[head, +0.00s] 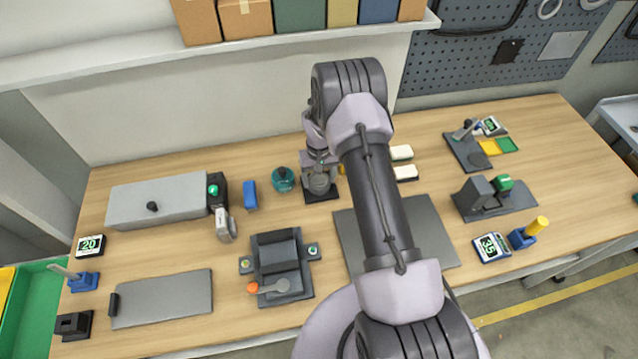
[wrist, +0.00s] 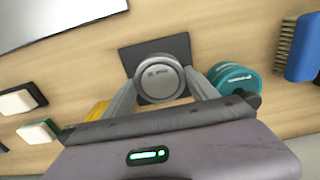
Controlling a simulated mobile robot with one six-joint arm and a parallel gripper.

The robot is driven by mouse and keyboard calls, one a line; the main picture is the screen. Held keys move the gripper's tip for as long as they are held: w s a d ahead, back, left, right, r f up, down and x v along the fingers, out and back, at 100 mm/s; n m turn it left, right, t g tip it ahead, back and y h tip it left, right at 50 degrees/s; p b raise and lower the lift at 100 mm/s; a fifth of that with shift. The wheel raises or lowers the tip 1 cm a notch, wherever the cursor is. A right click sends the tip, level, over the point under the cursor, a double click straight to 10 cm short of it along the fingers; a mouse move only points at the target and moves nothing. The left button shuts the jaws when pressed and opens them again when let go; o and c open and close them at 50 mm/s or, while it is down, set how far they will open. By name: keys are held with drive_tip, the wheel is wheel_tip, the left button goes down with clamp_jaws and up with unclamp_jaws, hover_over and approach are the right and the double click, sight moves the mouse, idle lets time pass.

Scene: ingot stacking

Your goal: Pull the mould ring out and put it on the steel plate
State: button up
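The round grey metal piece on a dark square base, which looks like the mould ring, stands near the back middle of the bench in the head view (head: 320,182). It also shows in the wrist view (wrist: 160,80). My gripper (head: 318,163) is close above it, its fingers spread with one on each side of it in the wrist view (wrist: 163,76). I see no clear grip; contact cannot be told. A flat grey plate (head: 432,228), likely the steel plate, lies right of centre, partly hidden by my arm. Its corner shows in the wrist view (wrist: 60,12).
A teal round container (head: 283,179) and a blue brush (head: 250,195) stand left of the mould. White blocks (head: 404,172) lie to its right. A dark fixture (head: 277,262) is in front-left. Another grey plate (head: 165,298) lies at the front left.

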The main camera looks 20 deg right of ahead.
drive_tip(key=c, duration=0.6)
drive_tip(key=shift+c, duration=0.2)
drive_tip(key=shift+r, duration=0.7)
drive_tip(key=shift+r+p, duration=0.35)
drive_tip(key=shift+r, duration=0.25)
